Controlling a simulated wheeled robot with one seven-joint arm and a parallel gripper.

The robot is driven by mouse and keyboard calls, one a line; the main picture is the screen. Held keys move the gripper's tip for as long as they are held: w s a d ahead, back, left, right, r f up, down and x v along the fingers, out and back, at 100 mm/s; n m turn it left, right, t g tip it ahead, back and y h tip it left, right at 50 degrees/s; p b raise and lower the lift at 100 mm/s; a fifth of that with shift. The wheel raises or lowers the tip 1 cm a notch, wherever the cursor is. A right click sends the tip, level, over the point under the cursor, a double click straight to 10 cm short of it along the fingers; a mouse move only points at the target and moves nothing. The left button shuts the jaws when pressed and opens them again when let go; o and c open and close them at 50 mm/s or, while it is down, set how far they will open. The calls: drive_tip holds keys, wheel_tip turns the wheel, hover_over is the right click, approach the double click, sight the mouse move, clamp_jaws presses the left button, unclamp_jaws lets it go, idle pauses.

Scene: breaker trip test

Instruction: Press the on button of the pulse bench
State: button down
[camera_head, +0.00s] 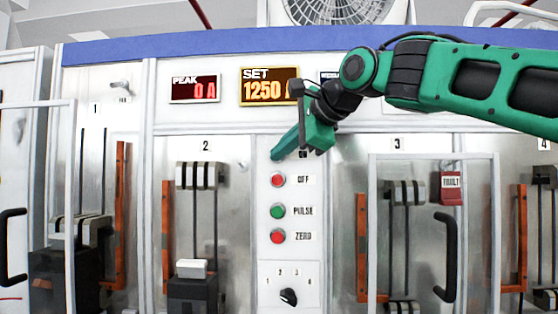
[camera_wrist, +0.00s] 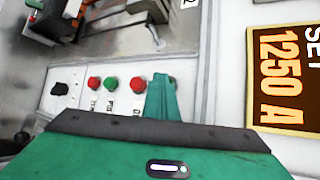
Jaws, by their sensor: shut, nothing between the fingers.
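The pulse bench's button column is on the narrow white panel (camera_head: 262,250) in the middle of the head view. It shows a red OFF button (camera_head: 278,180), a green PULSE button (camera_head: 277,211) and a red ZERO button (camera_head: 277,237). In the wrist view the gripper (camera_wrist: 160,80) lies right beside the red OFF button (camera_wrist: 138,84). I cannot tell whether the tips touch the panel.
A rotary selector (camera_head: 288,296) sits below the buttons. Displays above read PEAK 0 A (camera_head: 194,90) and SET 1250 A (camera_head: 262,90). Breaker bays with orange bars flank the panel.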

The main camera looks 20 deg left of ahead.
drive_tip(key=shift+s+d, duration=0.25)
drive_tip(key=shift+s, duration=0.6)
drive_tip(key=shift+s, duration=0.1)
drive_tip(key=s, duration=0.2)
drive_tip(key=s+d, duration=0.1)
drive_tip(key=s, duration=0.1)
drive_tip(key=shift+s, duration=0.35)
idle(0.6)
